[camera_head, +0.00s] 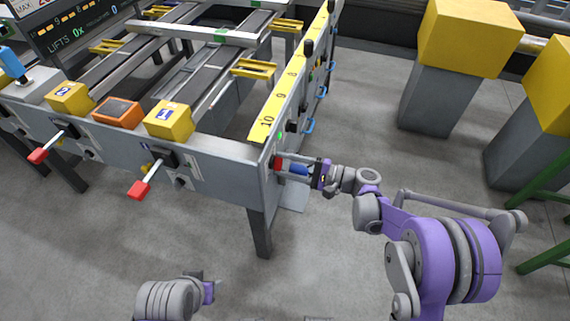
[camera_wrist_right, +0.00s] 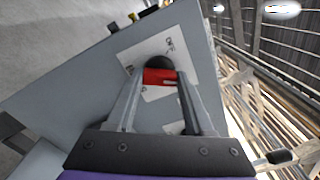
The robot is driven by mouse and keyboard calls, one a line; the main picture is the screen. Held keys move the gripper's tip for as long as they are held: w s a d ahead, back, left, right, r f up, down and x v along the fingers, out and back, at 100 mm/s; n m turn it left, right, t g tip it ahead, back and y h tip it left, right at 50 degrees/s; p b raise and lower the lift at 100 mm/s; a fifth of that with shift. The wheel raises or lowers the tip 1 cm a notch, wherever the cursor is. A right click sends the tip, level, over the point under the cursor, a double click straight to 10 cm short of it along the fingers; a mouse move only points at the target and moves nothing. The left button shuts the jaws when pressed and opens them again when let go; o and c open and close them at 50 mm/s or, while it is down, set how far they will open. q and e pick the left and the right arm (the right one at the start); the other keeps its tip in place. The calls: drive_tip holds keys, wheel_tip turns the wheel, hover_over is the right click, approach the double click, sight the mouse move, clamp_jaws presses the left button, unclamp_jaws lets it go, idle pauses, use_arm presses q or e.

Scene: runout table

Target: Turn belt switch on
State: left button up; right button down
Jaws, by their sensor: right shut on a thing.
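The belt switch, a red-handled rotary knob (camera_head: 278,162) on a dark round base, sits on the right end face of the grey runout table (camera_head: 225,150). In the right wrist view the red handle (camera_wrist_right: 160,77) lies between the two fingers, in front of a white label plate (camera_wrist_right: 130,55) with small lettering; one word looks like OFF. My right gripper (camera_head: 284,163) is shut on this handle; its fingers show in the wrist view (camera_wrist_right: 158,92). My left gripper (camera_head: 213,284) is low at the bottom of the head view, away from the table; its finger gap is unclear.
Two red-tipped levers (camera_head: 140,190) (camera_head: 38,155) stick out of the table's front. Yellow numbered boxes (camera_head: 170,120) and an orange box (camera_head: 117,112) stand on top. Blue handles (camera_head: 322,91) line the right side. Yellow-topped grey pillars (camera_head: 438,95) stand right; floor between is clear.

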drive_tip(key=shift+m, duration=1.4)
drive_tip(key=shift+c, duration=1.4)
unclamp_jaws()
drive_tip(key=p+v, duration=0.1)
drive_tip(key=v, duration=0.9)
drive_tip(key=shift+s+d, duration=0.15)
drive_tip(key=shift+d, duration=0.25)
